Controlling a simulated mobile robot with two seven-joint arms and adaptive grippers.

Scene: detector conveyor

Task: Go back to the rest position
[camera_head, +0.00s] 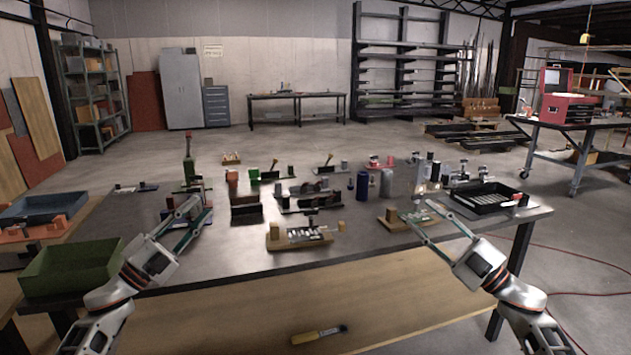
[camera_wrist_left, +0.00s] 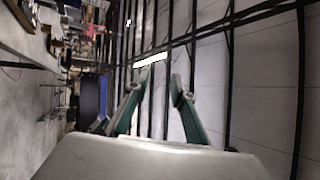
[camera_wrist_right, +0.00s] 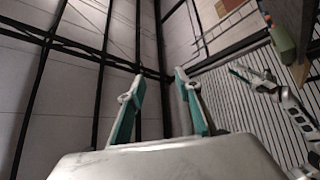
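My left gripper (camera_head: 200,211) is raised over the left part of the dark table, in front of the items there. In the left wrist view its two green-lined fingers (camera_wrist_left: 160,80) stand apart with nothing between them. My right gripper (camera_head: 421,216) is raised over the right part of the table. In the right wrist view its fingers (camera_wrist_right: 159,77) are also apart and empty. Both wrist views look mostly toward walls and roof beams. I cannot tell exactly how high either gripper is above the table.
The dark table (camera_head: 290,265) holds wooden blocks, fixtures, a blue bottle (camera_head: 362,186) and a black tray (camera_head: 465,208). A green bin (camera_head: 70,268) stands at the left. A yellow-handled tool (camera_head: 318,335) lies on the lower wooden surface at the front.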

